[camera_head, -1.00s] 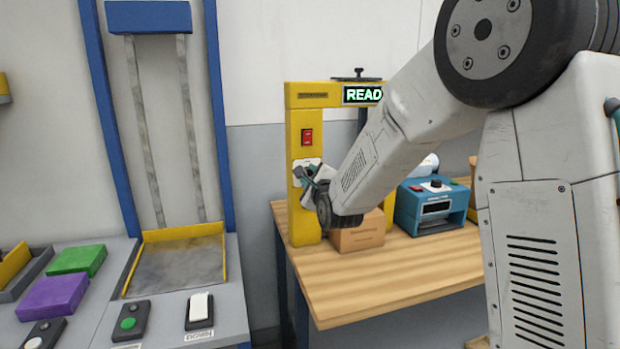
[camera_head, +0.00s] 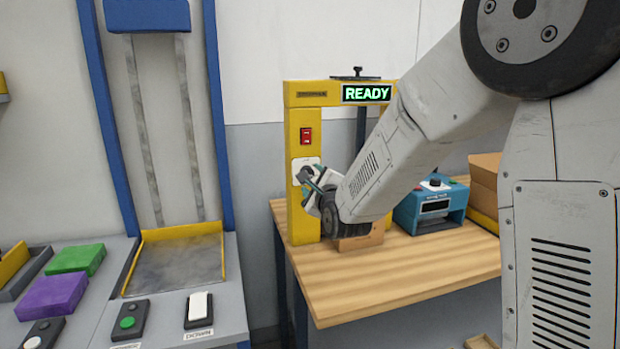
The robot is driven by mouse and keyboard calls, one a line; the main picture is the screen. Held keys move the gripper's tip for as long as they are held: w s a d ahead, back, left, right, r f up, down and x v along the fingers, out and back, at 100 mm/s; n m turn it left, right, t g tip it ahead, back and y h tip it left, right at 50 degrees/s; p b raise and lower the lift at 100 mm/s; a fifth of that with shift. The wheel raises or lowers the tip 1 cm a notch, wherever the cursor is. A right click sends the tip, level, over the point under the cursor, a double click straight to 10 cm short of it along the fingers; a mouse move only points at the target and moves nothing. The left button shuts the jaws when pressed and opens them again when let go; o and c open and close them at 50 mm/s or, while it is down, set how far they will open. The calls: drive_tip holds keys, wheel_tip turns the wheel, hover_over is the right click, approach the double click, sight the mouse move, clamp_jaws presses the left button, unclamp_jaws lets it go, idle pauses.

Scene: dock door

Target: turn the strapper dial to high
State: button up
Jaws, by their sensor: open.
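The strapper is a yellow frame (camera_head: 304,220) standing on the wooden table, with a lit green "READY" display (camera_head: 367,93) at its top. A red switch (camera_head: 306,136) is on its left post. Below the switch is a white dial plate (camera_head: 300,164). My gripper (camera_head: 305,178) is at this plate, in front of its lower part. The jaws are open. The dial itself is hidden behind my gripper, so its setting and any contact cannot be told.
A cardboard box (camera_head: 362,241) sits in the strapper behind my wrist. A blue device (camera_head: 432,210) and stacked boxes (camera_head: 484,172) stand to the right. The table's front part (camera_head: 400,280) is clear. On the left is a blue-framed lift (camera_head: 112,110) with buttons.

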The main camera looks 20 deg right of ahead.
drive_tip(key=s, duration=0.4)
idle(0.4)
wheel_tip(320, 180, down, 8)
drive_tip(key=s+n+g, duration=0.2)
drive_tip(key=n+g, duration=0.3)
drive_tip(key=n, duration=0.1)
drive_tip(key=s+f+n+g, duration=0.3)
drive_tip(key=s+n+g, duration=0.3)
drive_tip(key=s+n, duration=0.3)
drive_tip(key=s+d+r+n+g, duration=0.1)
drive_tip(key=s+r+n, duration=0.3)
drive_tip(key=s, duration=1)
drive_tip(key=s+d+r+n+g, duration=0.2)
drive_tip(key=s+r+n+g, duration=0.2)
drive_tip(key=s, duration=1.1)
drive_tip(key=shift+s+r+n+g, duration=0.25)
drive_tip(key=shift+n+g, duration=0.05)
drive_tip(key=shift+n, duration=0.3)
